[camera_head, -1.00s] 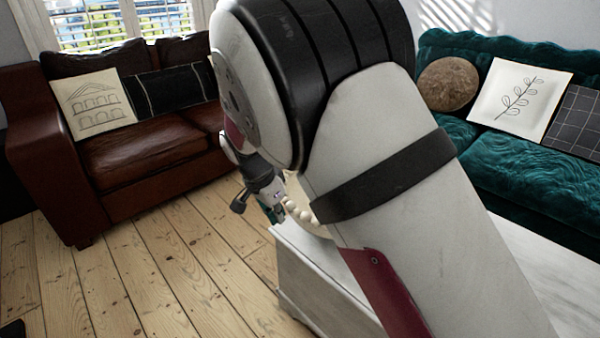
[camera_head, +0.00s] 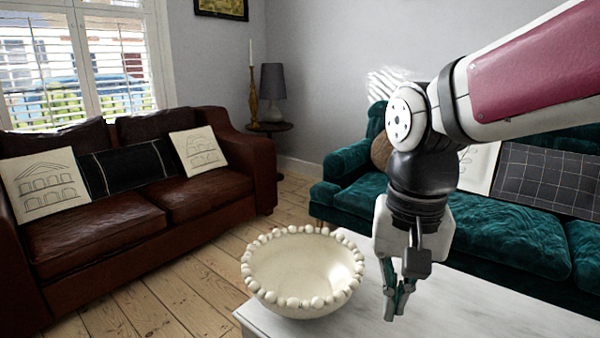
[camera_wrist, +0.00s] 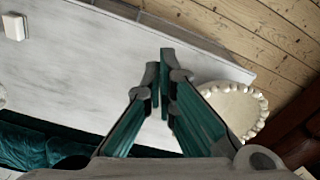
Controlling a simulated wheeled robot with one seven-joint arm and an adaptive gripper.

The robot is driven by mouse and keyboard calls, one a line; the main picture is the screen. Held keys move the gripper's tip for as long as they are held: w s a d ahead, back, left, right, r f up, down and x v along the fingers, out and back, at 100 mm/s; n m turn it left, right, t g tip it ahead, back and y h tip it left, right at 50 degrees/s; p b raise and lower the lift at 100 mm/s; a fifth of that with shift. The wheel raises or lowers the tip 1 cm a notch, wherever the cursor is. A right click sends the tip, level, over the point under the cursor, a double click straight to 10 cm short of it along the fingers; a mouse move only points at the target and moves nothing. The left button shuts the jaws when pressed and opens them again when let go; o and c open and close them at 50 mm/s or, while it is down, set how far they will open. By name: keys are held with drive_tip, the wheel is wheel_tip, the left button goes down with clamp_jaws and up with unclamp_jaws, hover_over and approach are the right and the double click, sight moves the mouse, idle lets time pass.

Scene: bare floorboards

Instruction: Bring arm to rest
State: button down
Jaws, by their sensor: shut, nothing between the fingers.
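My gripper (camera_head: 396,303) points down over the pale table (camera_head: 470,312), to the right of a cream bowl. It is shut and empty. In the wrist view, the gripper's fingertips (camera_wrist: 162,75) are together, with the whitish tabletop (camera_wrist: 85,70) behind them. My arm comes in from the upper right in the head view and hides part of the green sofa. I cannot tell exactly how high the fingertips are above the tabletop.
The cream bowl (camera_head: 300,268) with a beaded rim stands near the table's left edge. A brown leather sofa (camera_head: 110,235) is at the left and a green velvet sofa (camera_head: 510,232) behind the table. Bare floorboards (camera_head: 180,292) lie between. A small white object (camera_wrist: 14,27) shows in the wrist view.

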drive_tip(key=s+d+f+n, duration=0.1)
drive_tip(key=s+d+n, duration=0.15)
drive_tip(key=s, duration=0.75)
drive_tip(key=s+d+n, duration=0.1)
drive_tip(key=s+d, duration=0.2)
drive_tip(key=s, duration=0.6)
wheel_tip(320, 180, up, 28)
drive_tip(key=d+t+p, duration=0.1)
drive_tip(key=t+p, duration=0.2)
drive_tip(key=p, duration=2.3)
drive_tip(key=shift+s+f+t, duration=0.15)
drive_tip(key=shift+f+t, duration=0.05)
drive_tip(key=shift+t, duration=0.2)
